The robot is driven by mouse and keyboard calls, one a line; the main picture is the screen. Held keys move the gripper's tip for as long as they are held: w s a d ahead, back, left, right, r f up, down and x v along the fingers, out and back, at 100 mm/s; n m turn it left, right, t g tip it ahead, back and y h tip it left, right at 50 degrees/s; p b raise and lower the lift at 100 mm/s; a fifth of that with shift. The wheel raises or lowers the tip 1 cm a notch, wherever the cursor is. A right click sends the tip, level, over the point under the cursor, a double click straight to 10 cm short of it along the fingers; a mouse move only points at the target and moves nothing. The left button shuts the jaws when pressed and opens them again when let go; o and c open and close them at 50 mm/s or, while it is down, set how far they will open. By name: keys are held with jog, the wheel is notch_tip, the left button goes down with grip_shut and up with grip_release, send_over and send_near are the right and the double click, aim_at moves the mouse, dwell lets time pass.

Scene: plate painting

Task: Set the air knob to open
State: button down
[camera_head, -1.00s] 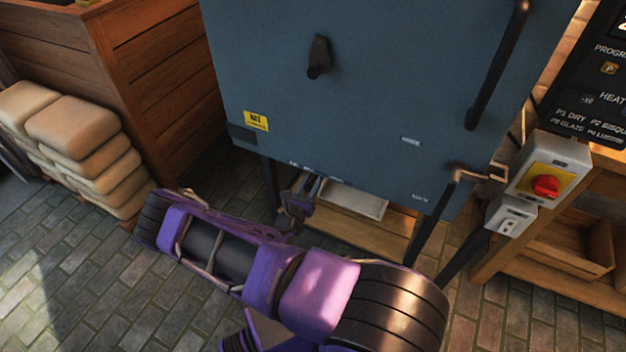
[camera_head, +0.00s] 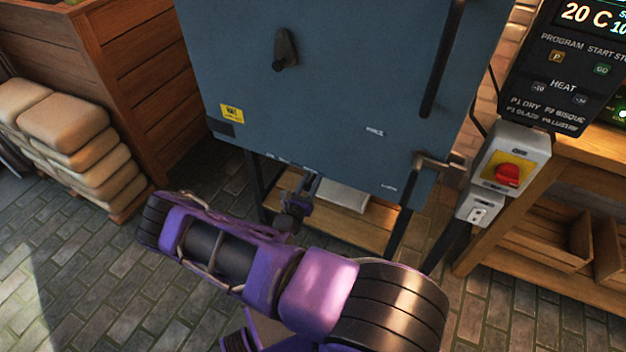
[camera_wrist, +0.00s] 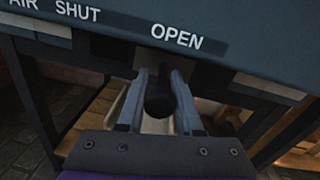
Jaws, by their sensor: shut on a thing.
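The blue-grey kiln (camera_head: 330,90) has a strip along its lower front edge. In the wrist view the strip reads "AIR SHUT" (camera_wrist: 60,10) at the left and "OPEN" (camera_wrist: 177,38) near the middle. My gripper (camera_wrist: 161,78) is under this edge, with its two grey fingers closed around the dark round air knob (camera_wrist: 160,104). The knob sits just below and slightly left of the word OPEN. In the head view my gripper (camera_head: 302,188) shows small at the kiln's bottom edge, and the knob cannot be made out there.
A switch box with a red knob (camera_head: 508,175) stands right of the kiln, below a control panel (camera_head: 565,80). A wooden crate (camera_head: 125,80) and stacked tan sacks (camera_head: 75,135) are at the left. Kiln legs and a low shelf lie beneath. Paved floor (camera_head: 60,250) is clear.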

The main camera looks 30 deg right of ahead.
jog(key=shift+s+d, duration=0.2)
jog(key=shift+s, duration=0.05)
jog(key=c, duration=0.6)
grip_release()
jog(key=p+v, duration=0.1)
jog(key=v, duration=1.6)
jog(key=shift+a, duration=0.25)
